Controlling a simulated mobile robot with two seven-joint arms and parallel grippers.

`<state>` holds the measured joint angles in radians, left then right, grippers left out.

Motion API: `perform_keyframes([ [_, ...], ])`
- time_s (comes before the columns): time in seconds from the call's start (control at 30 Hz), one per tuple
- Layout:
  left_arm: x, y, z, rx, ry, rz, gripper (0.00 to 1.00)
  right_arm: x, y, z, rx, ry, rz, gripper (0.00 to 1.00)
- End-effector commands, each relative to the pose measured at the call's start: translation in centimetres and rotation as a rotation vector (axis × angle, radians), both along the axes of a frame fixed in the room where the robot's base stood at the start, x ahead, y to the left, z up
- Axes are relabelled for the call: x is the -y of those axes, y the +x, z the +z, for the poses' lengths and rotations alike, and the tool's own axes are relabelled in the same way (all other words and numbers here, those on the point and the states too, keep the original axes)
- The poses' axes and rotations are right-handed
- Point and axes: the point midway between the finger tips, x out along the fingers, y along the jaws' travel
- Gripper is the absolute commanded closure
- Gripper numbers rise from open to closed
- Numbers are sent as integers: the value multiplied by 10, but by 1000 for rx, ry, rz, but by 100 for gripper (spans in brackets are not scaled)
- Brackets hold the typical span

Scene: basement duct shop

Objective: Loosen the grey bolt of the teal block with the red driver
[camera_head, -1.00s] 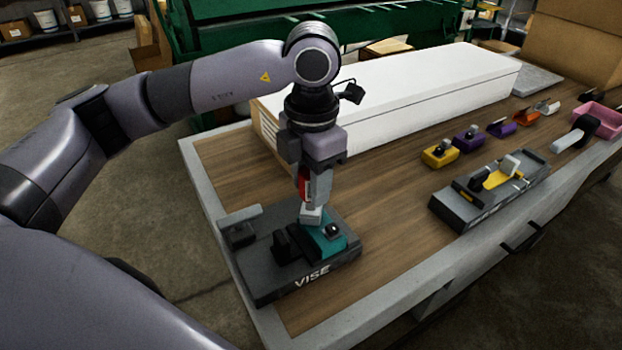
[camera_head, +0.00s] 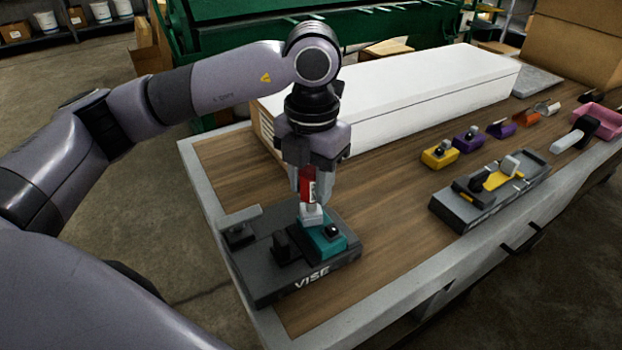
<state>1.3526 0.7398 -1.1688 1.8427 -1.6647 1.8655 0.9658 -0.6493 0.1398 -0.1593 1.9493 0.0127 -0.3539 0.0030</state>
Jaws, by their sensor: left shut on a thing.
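The teal block (camera_head: 322,246) sits on the dark grey vise (camera_head: 270,278) at the near left of the bench. A dark bolt or knob (camera_head: 332,231) stands on the block's top. My left gripper (camera_head: 309,196) points down above the block and is shut on the red driver (camera_head: 306,184). The driver is upright, and its light grey lower end (camera_head: 311,214) is at the block's upper left part. Whether it touches a bolt there cannot be seen, as the driver's end covers that spot. My right gripper is not in view.
A long white box (camera_head: 400,95) lies behind the arm. A second grey fixture (camera_head: 490,190) with a yellow part stands to the right. Bare wood separates the two fixtures.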

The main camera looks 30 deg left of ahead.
Motion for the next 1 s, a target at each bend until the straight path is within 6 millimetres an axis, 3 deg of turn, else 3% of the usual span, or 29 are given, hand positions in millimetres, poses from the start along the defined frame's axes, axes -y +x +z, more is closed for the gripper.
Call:
perform_keyframes([
  [0.23, 0, 0, 0, 0, 0, 212, 92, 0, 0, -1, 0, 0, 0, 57],
  [0.6, 0, 0, 0, 0, 0, 244, 92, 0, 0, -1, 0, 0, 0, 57],
  [0.87, 0, 0, 0, 0, 0, 461, 92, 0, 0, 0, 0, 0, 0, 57],
  [1.0, 0, 0, 0, 1, -1, 449, 92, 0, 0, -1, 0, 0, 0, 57],
])
